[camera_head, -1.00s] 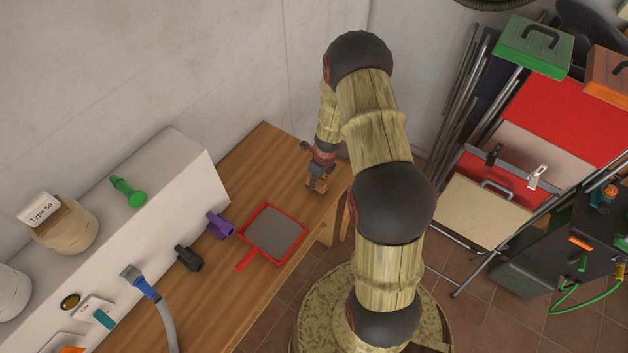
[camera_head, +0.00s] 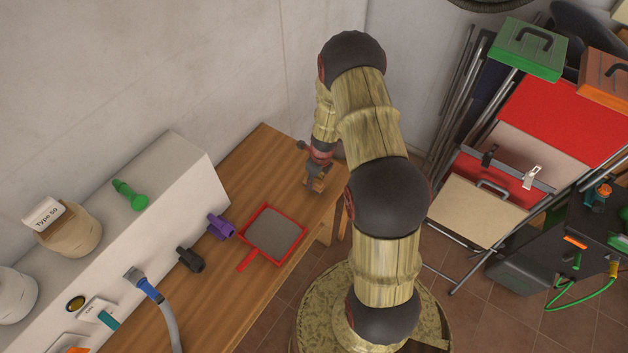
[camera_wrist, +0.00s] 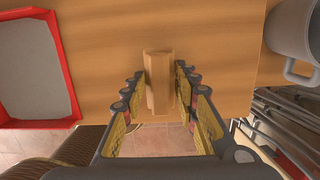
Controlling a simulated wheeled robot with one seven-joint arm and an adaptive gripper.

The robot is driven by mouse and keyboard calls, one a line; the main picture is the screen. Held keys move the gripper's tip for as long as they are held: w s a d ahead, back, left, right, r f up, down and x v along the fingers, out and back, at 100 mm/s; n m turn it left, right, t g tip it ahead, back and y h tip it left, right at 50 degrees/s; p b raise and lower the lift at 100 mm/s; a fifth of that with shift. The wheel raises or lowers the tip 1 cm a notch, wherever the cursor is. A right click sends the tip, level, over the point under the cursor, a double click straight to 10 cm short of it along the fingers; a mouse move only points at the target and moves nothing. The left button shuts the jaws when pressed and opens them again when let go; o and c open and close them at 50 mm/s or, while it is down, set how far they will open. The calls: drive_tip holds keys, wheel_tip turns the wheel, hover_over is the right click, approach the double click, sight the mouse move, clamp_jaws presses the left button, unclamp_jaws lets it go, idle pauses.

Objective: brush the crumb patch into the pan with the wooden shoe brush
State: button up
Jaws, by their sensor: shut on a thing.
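The wooden shoe brush (camera_wrist: 159,82) is a light wooden block between the fingers of my gripper (camera_wrist: 155,100), which is shut on it. In the head view my gripper (camera_head: 316,183) holds the brush (camera_head: 316,186) over the far right end of the wooden bench. I cannot tell whether the brush touches the bench top. The red pan (camera_head: 247,262) with a grey inside lies on the bench, nearer and to the left of my gripper. It also shows at the left of the wrist view (camera_wrist: 66,62). I cannot make out the crumb patch in either view.
The bench (camera_head: 262,150) runs along a white casing (camera_head: 190,165). A purple fitting (camera_head: 220,227) and a black fitting (camera_head: 190,259) lie left of the pan. A grey mug-like thing (camera_wrist: 292,30) is at the wrist view's upper right. Folded chairs (camera_head: 500,165) stand beyond the bench's right.

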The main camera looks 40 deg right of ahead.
drive_tip(key=shift+r+p, duration=2.65)
drive_tip(key=shift+r, duration=0.3)
drive_tip(key=shift+f, duration=0.1)
